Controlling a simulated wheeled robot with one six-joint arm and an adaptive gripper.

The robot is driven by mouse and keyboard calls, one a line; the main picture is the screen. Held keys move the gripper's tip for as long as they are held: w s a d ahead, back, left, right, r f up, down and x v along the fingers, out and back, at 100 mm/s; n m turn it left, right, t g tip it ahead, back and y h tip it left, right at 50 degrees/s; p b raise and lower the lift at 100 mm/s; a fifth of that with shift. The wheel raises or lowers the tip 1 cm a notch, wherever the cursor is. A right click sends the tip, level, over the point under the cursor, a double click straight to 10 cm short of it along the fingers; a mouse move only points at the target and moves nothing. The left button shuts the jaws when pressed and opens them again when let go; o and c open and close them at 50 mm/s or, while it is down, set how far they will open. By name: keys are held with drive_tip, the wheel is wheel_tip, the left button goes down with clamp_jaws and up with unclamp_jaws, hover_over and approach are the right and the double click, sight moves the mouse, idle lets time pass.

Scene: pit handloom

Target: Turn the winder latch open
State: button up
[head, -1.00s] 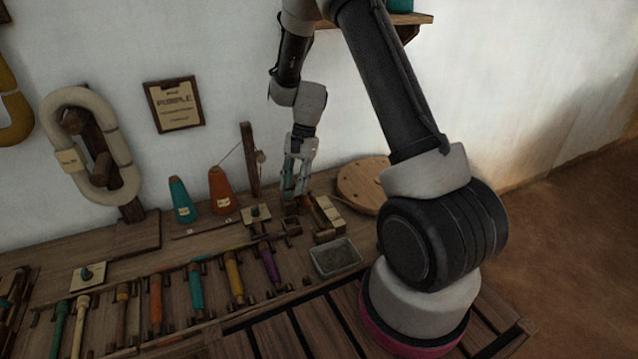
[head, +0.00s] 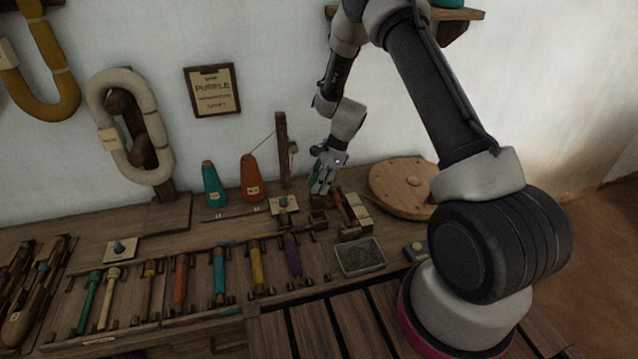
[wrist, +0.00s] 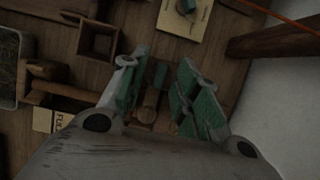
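My gripper (head: 320,184) hangs over the back of the bench, close to the wooden post, its wrist tilted. In the wrist view my gripper (wrist: 160,70) has its green-padded fingers spread apart. A small wooden peg-like piece (wrist: 149,106) shows between them, with a small teal piece (wrist: 159,74) beyond it. I cannot tell which piece is the winder latch, or whether a finger touches it. A pale plate with a teal knob (head: 285,204) lies left of the gripper; the plate also shows in the wrist view (wrist: 172,20).
A small open wooden box (head: 318,219) and a grey tray (head: 361,257) stand nearby. A round wooden disc (head: 404,187) is to the right. The upright post (head: 282,150) and orange cone (head: 250,178) stand left of my gripper. Coloured bobbins lie in front.

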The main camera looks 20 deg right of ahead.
clamp_jaws()
drive_tip(key=shift+n, duration=0.4)
drive_tip(key=n+g, duration=0.1)
drive_tip(key=n, duration=0.3)
drive_tip(key=shift+w+a+g, duration=0.1)
drive_tip(key=shift+w+g, duration=0.05)
drive_tip(key=shift+g, duration=0.25)
drive_tip(key=n, duration=0.2)
drive_tip(key=n+g+h, duration=0.1)
drive_tip(key=n, duration=0.1)
drive_tip(key=shift+n+g, duration=0.3)
drive_tip(key=n+h, duration=0.1)
drive_tip(key=n, duration=0.3)
drive_tip(key=shift+w+a+g+h, duration=0.1)
drive_tip(key=shift+a+g+h, duration=0.05)
drive_tip(key=shift+g+h, duration=0.25)
drive_tip(key=shift+n+h, duration=0.8)
drive_tip(key=shift+n, duration=1.4)
